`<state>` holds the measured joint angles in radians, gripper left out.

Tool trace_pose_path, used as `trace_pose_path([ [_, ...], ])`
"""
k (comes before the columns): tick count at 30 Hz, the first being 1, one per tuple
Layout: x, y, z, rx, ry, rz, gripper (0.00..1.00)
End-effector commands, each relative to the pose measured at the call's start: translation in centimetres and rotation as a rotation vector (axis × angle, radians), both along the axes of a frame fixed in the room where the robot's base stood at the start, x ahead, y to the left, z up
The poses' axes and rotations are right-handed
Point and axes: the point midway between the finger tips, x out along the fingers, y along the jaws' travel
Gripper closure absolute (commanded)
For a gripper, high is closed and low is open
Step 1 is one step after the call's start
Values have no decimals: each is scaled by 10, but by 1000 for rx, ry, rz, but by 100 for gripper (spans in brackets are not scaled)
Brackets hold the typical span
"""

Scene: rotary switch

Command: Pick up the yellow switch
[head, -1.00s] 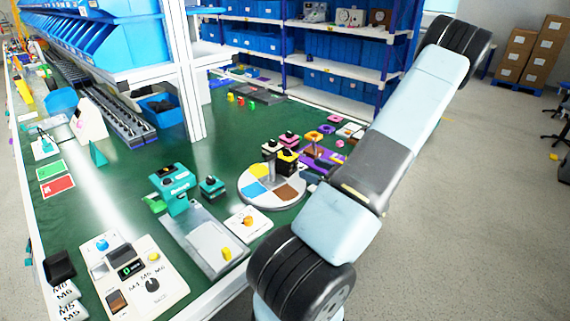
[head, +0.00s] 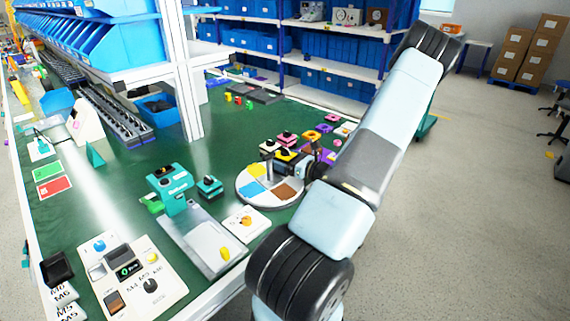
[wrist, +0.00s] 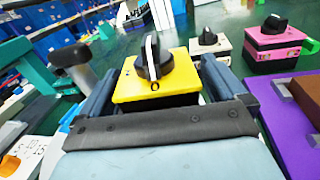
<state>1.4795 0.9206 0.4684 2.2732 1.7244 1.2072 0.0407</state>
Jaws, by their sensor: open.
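The yellow switch (wrist: 180,73) is a yellow block with a dark base and a black knob bearing a white line. It stands upright between the two fingers of my gripper (wrist: 158,72) in the wrist view. The fingers are open, one on each side of it; I cannot tell whether either touches. In the head view the yellow switch (head: 284,156) shows at the back of the round turntable (head: 243,189), whose top has coloured sectors. My gripper (head: 290,165) is beside it there, and my arm partly hides that area.
A pink switch (wrist: 275,48) and a white switch (wrist: 208,45) stand behind the yellow one. A purple piece (wrist: 290,112) lies at right.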

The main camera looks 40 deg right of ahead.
Motion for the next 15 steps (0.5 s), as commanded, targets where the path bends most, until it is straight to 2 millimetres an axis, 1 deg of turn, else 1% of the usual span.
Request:
trace_pose_path([
  [1,6,2,0,0,-1,2,2],
  [3,11,3,0,0,1,0,2],
  [10,13,3,0,-1,1,0,2],
  [15,13,3,0,-1,1,0,18],
])
